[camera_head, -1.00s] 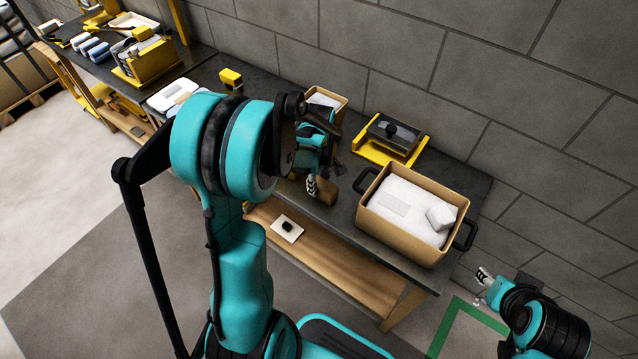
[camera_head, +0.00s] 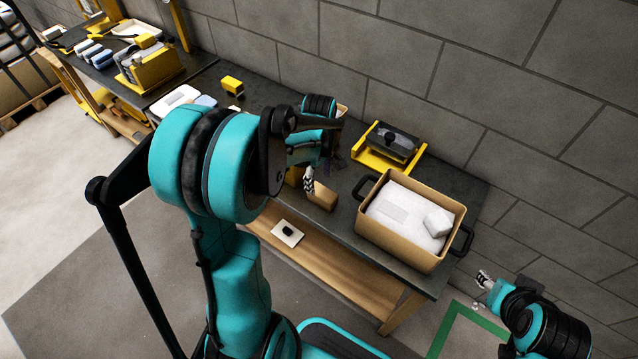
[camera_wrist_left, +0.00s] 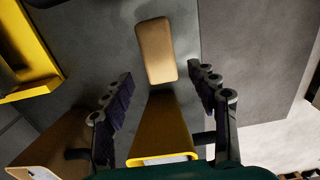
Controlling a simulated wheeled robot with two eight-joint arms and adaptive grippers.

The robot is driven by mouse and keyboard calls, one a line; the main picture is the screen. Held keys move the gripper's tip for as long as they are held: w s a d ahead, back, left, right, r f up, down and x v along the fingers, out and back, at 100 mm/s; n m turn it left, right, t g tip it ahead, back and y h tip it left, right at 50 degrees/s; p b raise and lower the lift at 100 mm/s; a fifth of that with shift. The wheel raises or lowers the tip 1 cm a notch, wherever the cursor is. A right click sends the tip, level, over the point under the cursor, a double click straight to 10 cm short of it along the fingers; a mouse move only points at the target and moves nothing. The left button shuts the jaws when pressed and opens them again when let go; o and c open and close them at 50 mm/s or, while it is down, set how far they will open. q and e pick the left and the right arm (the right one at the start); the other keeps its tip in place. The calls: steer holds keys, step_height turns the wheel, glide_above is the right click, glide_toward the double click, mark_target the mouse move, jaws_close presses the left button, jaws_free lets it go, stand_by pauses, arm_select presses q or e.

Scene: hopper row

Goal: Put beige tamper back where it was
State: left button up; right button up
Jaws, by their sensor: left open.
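A tan block with rounded edges, seemingly the beige tamper (camera_head: 323,197), lies on the dark bench top near its front edge. It also shows in the left wrist view (camera_wrist_left: 155,50), beyond my fingertips. My left gripper (camera_head: 323,172) is over the bench, just behind the block in the head view. Its fingers (camera_wrist_left: 165,92) are open, spread to both sides and apart from the block. A yellow-edged tan piece (camera_wrist_left: 163,130) shows between the fingers, lower in that view. My right gripper (camera_head: 484,280) hangs off the bench's right end; its opening is unclear.
A tan bin (camera_head: 400,240) with black handles holds white material and a pale block. Behind it, a yellow cradle (camera_head: 372,160) carries a grey block with a black knob. A small yellow object (camera_head: 232,84) stands at the back. A white plate (camera_head: 287,233) lies on the lower shelf.

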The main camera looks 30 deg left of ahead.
mark_target(319, 189)
arm_select(q)
step_height(319, 189, up, 6)
steer(key=p, duration=0.2)
steer(key=s+d+r+m+t, duration=0.7)
steer(key=s+d+m, duration=0.4)
steer(key=m, duration=0.6)
steer(key=shift+d, duration=0.45)
stand_by(0.4)
